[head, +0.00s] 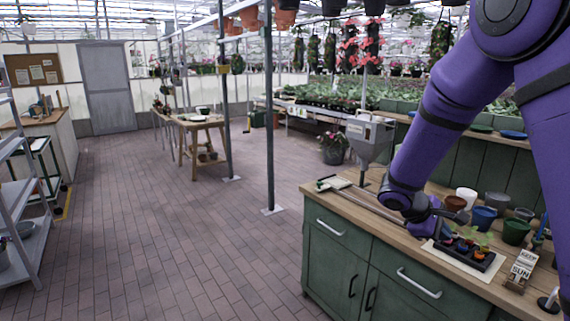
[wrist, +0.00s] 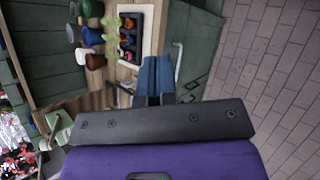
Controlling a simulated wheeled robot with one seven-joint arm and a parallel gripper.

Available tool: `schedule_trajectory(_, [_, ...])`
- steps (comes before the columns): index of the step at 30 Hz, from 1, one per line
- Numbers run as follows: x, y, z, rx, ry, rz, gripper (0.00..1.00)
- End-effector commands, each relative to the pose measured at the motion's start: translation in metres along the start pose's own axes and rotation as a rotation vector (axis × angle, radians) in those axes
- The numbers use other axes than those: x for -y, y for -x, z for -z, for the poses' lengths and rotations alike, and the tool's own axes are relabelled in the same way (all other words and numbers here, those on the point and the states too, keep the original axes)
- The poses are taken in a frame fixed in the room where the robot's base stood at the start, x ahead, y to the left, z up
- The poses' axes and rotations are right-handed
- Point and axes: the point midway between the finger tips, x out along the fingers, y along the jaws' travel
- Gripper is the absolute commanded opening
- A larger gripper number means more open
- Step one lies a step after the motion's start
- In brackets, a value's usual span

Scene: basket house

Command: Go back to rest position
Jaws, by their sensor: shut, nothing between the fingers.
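My gripper (head: 436,230) is above the wooden top of the green workbench (head: 340,208), just left of a black seedling tray (head: 462,255). In the wrist view its two blue fingers (wrist: 155,70) lie side by side, shut, with nothing seen between them. My purple arm comes down from the upper right and hides part of the bench.
Several pots, including a blue pot (head: 484,217) and a green pot (head: 516,231), stand behind the tray. A small sign (head: 521,268) is at the right. A grey post (head: 268,120) rises left of the bench. The brick floor (head: 170,230) is wide and clear.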

Motion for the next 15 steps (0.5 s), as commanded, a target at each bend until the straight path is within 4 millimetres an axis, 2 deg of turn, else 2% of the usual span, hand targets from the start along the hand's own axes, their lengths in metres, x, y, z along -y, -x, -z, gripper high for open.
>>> schedule_trajectory(3, [-0.002, 0.021, -0.032, -0.051, -0.101, 0.071, 0.0])
schedule_trajectory(15, [0.016, 0.083, -0.125, -0.235, -0.397, 0.294, 0.0])
